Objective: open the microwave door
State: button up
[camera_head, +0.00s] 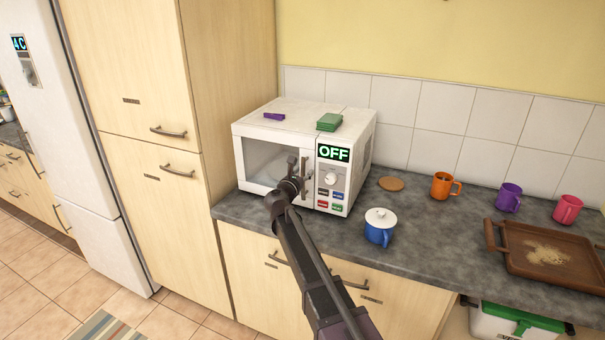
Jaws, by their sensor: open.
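The white microwave (265,135) stands on the dark counter against the tall wooden cabinet, and its display reads OFF. Its windowed door (268,165) on the left of the front looks shut. A vertical handle (305,167) is at the door's right edge, beside the control panel (331,178). My gripper (298,174) is at the handle, with my arm reaching up from the lower right. The jaws are open. They partly hide the handle's lower part, and I cannot tell whether they touch it or surround it.
On the microwave lie a purple sponge-like block (274,116) and a green one (329,122). A blue lidded mug (379,227) stands right of my arm. Orange (441,186), purple (508,198) and pink (567,209) mugs and a brown tray (498,250) are farther right.

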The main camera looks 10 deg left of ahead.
grip_shut()
jog(key=shift+s, duration=0.2)
dwell(0.3)
